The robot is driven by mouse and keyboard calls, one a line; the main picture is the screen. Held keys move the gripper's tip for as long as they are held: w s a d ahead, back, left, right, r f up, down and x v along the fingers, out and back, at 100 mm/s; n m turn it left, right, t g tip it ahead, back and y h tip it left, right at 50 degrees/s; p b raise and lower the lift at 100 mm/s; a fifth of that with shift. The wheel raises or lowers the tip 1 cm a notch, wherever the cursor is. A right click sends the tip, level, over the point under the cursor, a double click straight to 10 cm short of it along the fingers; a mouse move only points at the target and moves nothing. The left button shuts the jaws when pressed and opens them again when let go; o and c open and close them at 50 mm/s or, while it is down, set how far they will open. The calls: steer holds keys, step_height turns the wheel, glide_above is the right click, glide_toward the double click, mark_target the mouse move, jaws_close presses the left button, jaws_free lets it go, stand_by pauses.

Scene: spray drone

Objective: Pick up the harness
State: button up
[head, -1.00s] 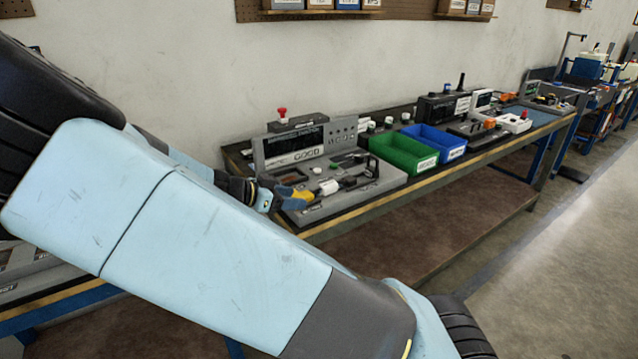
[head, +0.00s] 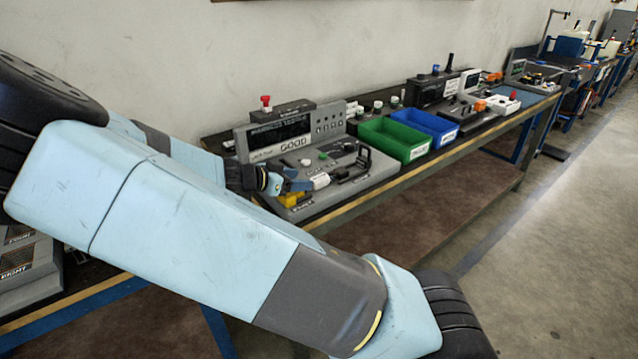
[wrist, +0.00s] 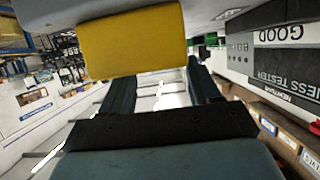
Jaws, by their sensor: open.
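The harness shows as a yellow connector block (head: 291,200) and a white connector (head: 320,181) on the front of the grey harness tester (head: 350,180). Any cable between them is too small to make out. My gripper (head: 292,185) is over the tester, just above the yellow block, and partly hidden by my arm. In the wrist view, the yellow block (wrist: 135,42) looms large at the top, close to my open fingers (wrist: 160,85). The gap between the fingers looks empty. Whether a finger touches the block I cannot tell.
A green bin (head: 395,140) and a blue bin (head: 430,128) sit right of the tester. The workbench runs along the wall, with open floor (head: 540,240) to the right.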

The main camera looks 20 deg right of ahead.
mark_target(317, 178)
steer(key=shift+r+x, duration=0.1)
steer(key=shift+x, duration=1.3)
steer(key=shift+r+x, duration=0.15)
steer(key=shift+x, duration=1.25)
steer(key=shift+s+d, duration=0.15)
steer(key=shift+c, duration=0.3)
jaws_close()
